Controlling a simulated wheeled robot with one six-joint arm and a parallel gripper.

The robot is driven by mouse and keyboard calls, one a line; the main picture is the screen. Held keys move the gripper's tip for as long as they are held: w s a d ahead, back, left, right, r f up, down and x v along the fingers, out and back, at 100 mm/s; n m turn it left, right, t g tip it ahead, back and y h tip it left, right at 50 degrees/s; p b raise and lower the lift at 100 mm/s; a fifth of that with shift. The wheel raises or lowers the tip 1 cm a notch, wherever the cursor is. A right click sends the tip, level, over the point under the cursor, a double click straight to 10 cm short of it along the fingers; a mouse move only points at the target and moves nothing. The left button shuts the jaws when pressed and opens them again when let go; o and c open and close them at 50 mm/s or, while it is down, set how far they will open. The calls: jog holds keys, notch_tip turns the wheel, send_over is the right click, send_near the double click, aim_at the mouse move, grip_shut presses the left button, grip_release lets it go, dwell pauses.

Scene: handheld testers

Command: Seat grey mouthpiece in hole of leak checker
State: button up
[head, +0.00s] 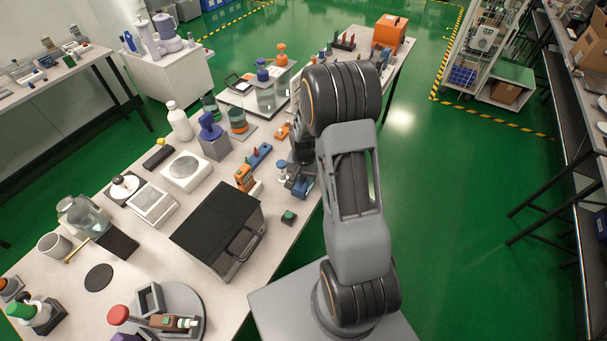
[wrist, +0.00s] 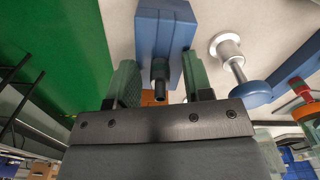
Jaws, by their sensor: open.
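My gripper (wrist: 159,68) is open in the wrist view, with green-padded fingers on either side of a dark grey cylinder (wrist: 160,82). The cylinder looks like the grey mouthpiece. It is at the near end of a blue block-shaped body (wrist: 166,28), likely the leak checker, and gaps show between it and both fingers. I cannot tell how deep it sits, and no open hole is visible. In the head view my gripper is low at the bench's right edge, largely hidden by my arm, close to the blue body (head: 301,187).
A silver post with a blue knob (wrist: 256,94) stands right of the gripper in the wrist view. In the head view an orange handheld tester (head: 245,178) is to the left, and a small dark block (head: 288,217) is in front. A large black-topped case (head: 215,225) stands nearer.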

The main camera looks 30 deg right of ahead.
notch_tip(320, 180, up, 14)
dwell(0.6)
jog(key=shift+f, duration=0.15)
